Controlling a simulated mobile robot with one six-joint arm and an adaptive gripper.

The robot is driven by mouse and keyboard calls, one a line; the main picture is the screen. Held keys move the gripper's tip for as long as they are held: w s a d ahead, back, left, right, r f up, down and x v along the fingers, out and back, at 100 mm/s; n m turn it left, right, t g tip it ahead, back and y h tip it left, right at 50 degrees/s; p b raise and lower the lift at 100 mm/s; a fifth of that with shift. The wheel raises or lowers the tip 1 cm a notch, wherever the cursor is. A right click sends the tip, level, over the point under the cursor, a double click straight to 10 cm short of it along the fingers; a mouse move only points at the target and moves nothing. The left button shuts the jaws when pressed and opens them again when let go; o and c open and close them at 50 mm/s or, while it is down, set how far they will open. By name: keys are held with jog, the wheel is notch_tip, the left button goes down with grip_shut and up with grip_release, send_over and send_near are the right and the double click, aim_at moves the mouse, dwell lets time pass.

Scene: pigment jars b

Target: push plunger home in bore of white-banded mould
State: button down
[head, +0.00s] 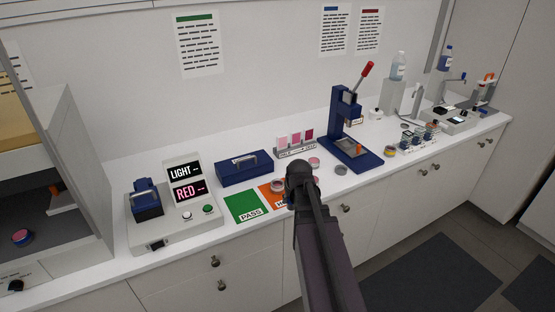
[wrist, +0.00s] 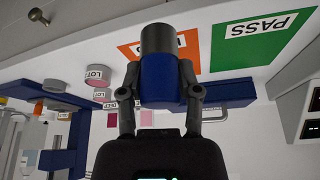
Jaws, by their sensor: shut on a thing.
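In the wrist view my gripper (wrist: 160,78) is shut on a cylinder (wrist: 161,84) with a wide blue body and a dark grey end. Its fingers press on both sides of the blue part. The cylinder is held clear of the counter, as far as I can tell. In the head view my arm hides the gripper and the held cylinder. I cannot make out a white band on anything, nor tell whether the cylinder is a plunger or a mould. A blue press (head: 344,118) with a red-tipped lever stands behind and right of my arm.
A green PASS mat (head: 246,206) and a partly hidden orange mat (head: 270,190) lie left of my arm. A blue box (head: 244,169) and a readout device (head: 188,183) stand left. Small jars (head: 406,137) stand right.

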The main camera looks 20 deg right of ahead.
jog(key=shift+d, duration=0.15)
notch_tip(320, 180, up, 6)
jog(key=n+p, duration=0.1)
jog(key=p, duration=0.5)
send_over(276, 181)
jog(key=s, duration=0.1)
jog(key=shift+s+f, duration=0.15)
jog(key=shift+f, duration=0.05)
jog(key=shift+f+b, duration=2.9)
jog(key=shift+b, duration=0.15)
jog(key=shift+f+b, duration=1.5)
jog(key=shift+c, duration=1.1)
grip_release()
jog(key=shift+r, duration=0.1)
